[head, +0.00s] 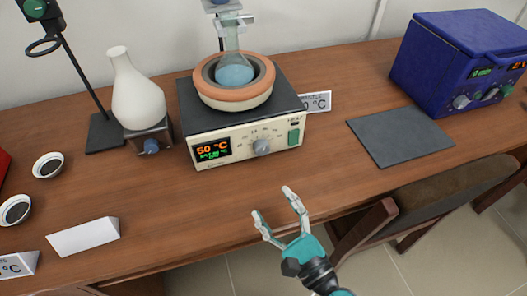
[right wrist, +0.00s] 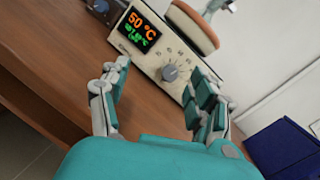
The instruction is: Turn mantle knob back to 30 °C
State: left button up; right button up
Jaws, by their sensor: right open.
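The heating mantle (head: 237,144) is a cream box with a dark top on the wooden bench, its display reading 50 °C in orange. Its grey knob (head: 261,147) sits on the front panel, right of the display; it also shows in the right wrist view (right wrist: 169,73). A round flask with blue liquid (head: 235,73) rests in the orange-rimmed bowl on top. My right gripper (head: 274,205) is open and empty, in front of and below the knob, apart from it. In the right wrist view its fingers frame the panel, with the knob beyond them. My left gripper is out of view.
A white flask (head: 136,93) on a small heater stands left of the mantle. A dark mat (head: 400,136) and a blue device (head: 462,62) lie to the right. A chair (head: 415,205) is at the bench's front right. The bench directly before the mantle is clear.

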jog(key=m+h, duration=0.1)
jog(key=m, duration=0.1)
jog(key=d+f+m+h, duration=0.1)
jog(key=m, duration=0.1)
jog(key=d+f+m+t+h, duration=0.1)
jog(key=m, duration=0.1)
jog(key=shift+w+d+m, duration=0.1)
jog(key=shift+w+m, duration=0.2)
jog(key=shift+w, duration=0.1)
jog(key=shift+w+d+f+m+h, duration=0.1)
jog(key=shift+d+m+h, duration=0.1)
jog(key=shift+m, duration=0.15)
jog(key=shift+d+f+m+h, duration=0.1)
jog(key=shift+m+h, duration=0.1)
jog(key=shift+m, duration=0.15)
jog(key=shift+w+a, duration=0.1)
jog(key=shift+w, duration=0.1)
jog(key=p, duration=0.3)
send_near(263, 151)
jog(key=shift+w+a+r, duration=0.1)
jog(key=shift+w+r, duration=0.25)
jog(key=shift+w, duration=0.15)
jog(key=x, duration=0.8)
jog(key=shift+w+a+f+p, duration=0.1)
jog(key=shift+w+f+p, duration=0.15)
jog(key=shift+f+p, duration=0.1)
jog(key=c, duration=1.2)
jog(key=shift+r, duration=0.1)
